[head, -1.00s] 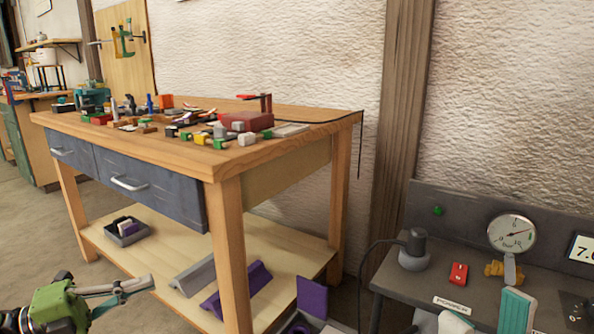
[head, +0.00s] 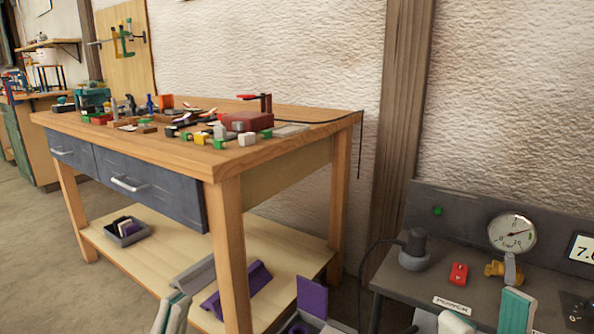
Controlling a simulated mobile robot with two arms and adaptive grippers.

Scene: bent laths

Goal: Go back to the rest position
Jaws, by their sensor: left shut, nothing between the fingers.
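My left gripper (head: 171,312) shows at the bottom edge, left of the middle, in front of the workbench's lower shelf. Its two pale, teal-edged fingers point up and are close together, shut with nothing between them. Most of its body is below the picture. My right gripper (head: 487,318) is at the bottom right, in front of the grey bench. Its two teal and white fingers stand wide apart and empty, and its body is out of view.
A wooden workbench (head: 190,163) with a cluttered top and grey drawers stands at the left. Purple and grey angled pieces lie on its lower shelf (head: 165,262). A grey bench (head: 390,274) with a gauge (head: 512,233) and red switch (head: 459,273) is at the right.

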